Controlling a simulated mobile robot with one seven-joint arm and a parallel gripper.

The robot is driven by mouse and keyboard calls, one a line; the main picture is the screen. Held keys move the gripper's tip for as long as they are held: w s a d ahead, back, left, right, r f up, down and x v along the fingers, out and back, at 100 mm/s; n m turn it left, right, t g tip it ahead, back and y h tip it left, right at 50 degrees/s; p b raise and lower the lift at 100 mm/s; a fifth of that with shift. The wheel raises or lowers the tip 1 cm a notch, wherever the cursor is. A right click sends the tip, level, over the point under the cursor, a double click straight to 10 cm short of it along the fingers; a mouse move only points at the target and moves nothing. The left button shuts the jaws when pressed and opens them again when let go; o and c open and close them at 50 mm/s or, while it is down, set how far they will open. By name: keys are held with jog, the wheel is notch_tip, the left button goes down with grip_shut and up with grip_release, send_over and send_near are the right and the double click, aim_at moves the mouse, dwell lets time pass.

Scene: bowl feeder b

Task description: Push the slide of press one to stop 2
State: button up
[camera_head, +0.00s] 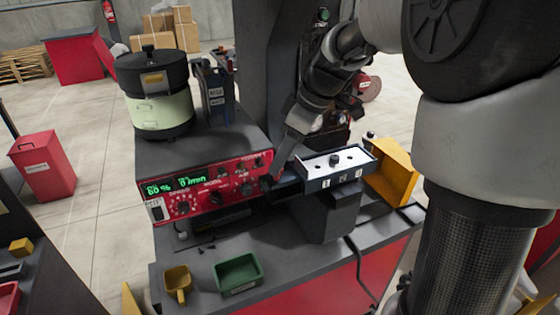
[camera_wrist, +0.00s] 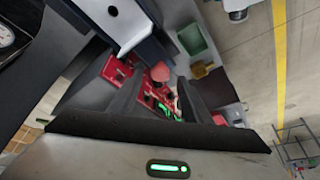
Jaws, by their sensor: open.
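A dark box with a white top plate (camera_head: 350,158) stands right of the red control panel (camera_head: 215,190) in the head view. I cannot tell for sure whether this is the slide of press one. My gripper (camera_head: 281,158) is just left of the box, pointing down beside the panel's right end. The white plate also shows at the top of the wrist view (camera_wrist: 112,18).
A feeder bowl (camera_head: 152,75) stands behind the panel at left. A yellow chute (camera_head: 395,170) is right of the box. A green tray (camera_head: 238,273) and a yellow scoop (camera_head: 177,282) lie on the front bench. A cable hangs at the bench's front right.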

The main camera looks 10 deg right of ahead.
jog(key=v, duration=0.5)
jog(key=shift+r, duration=0.1)
